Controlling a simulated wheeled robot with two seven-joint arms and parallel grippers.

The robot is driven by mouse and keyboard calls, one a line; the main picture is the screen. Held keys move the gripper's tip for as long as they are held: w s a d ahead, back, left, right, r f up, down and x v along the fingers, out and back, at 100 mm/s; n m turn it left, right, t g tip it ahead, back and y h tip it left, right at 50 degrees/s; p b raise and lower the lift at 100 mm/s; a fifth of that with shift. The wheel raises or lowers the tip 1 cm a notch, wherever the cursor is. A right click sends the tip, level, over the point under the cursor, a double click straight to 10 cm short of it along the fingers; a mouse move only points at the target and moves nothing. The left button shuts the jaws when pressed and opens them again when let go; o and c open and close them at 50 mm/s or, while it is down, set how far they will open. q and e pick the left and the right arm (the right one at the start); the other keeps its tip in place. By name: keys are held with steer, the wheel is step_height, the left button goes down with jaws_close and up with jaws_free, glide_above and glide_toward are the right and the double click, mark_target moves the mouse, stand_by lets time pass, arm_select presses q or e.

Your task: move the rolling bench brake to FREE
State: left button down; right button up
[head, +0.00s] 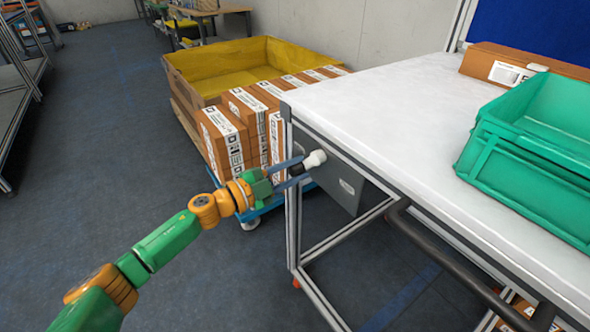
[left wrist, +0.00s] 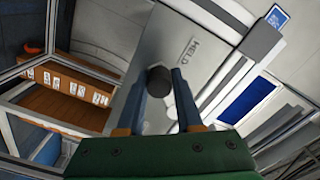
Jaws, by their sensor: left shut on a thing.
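The rolling bench (head: 400,100) has a white top and a metal frame. The brake lever, with a white knob (head: 316,158) and a black part beside it, sits on the bench's near left end, by a grey panel (head: 345,187). My left gripper (head: 299,167) is shut on the black part, reaching it from the left. In the left wrist view a dark round piece (left wrist: 158,80) shows between the two fingers. The word HELD (left wrist: 187,48) is on the grey surface beyond it. No FREE marking can be read. My right gripper is not in view.
A green crate (head: 530,150) and a cardboard box (head: 500,65) stand on the bench top. Several labelled cartons (head: 230,140) and a yellow-lined bin (head: 215,65) stand behind the gripper. A dark rail (head: 440,260) runs along the bench front. The floor at left is clear.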

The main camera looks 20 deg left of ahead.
mark_target(334, 184)
arm_select(q)
steer(key=shift+f, duration=0.1)
